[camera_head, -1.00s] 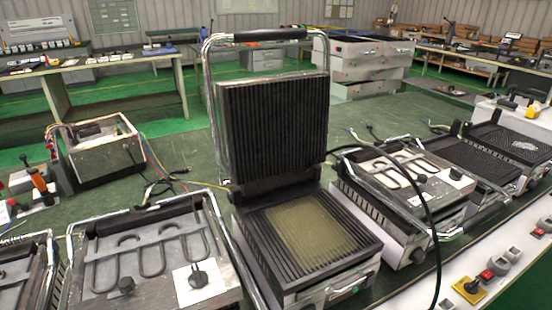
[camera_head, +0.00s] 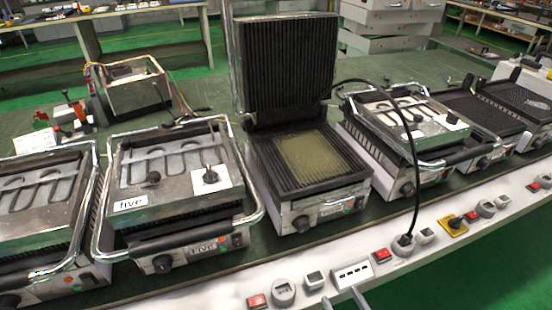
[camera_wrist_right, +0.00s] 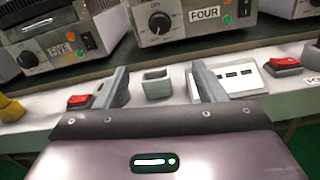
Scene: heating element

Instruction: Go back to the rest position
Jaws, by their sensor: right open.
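My right gripper (camera_head: 345,299) shows only its two finger ends at the bottom edge of the head view. In the right wrist view the right gripper (camera_wrist_right: 161,82) is open, its fingers spread with nothing held between them. It is in front of the control strip (camera_wrist_right: 148,120), near a small grey square socket (camera_wrist_right: 157,82) that appears between the fingers. The open grill (camera_head: 310,170) stands beyond it with its ribbed lid upright. My left gripper is not in view.
A grill labelled five (camera_head: 175,190) stands left of the open one, and another grill (camera_head: 405,120) stands to the right. A black cable (camera_head: 415,165) arches down to a socket on the strip (camera_head: 440,238). Red switches line the strip. Green floor lies in front.

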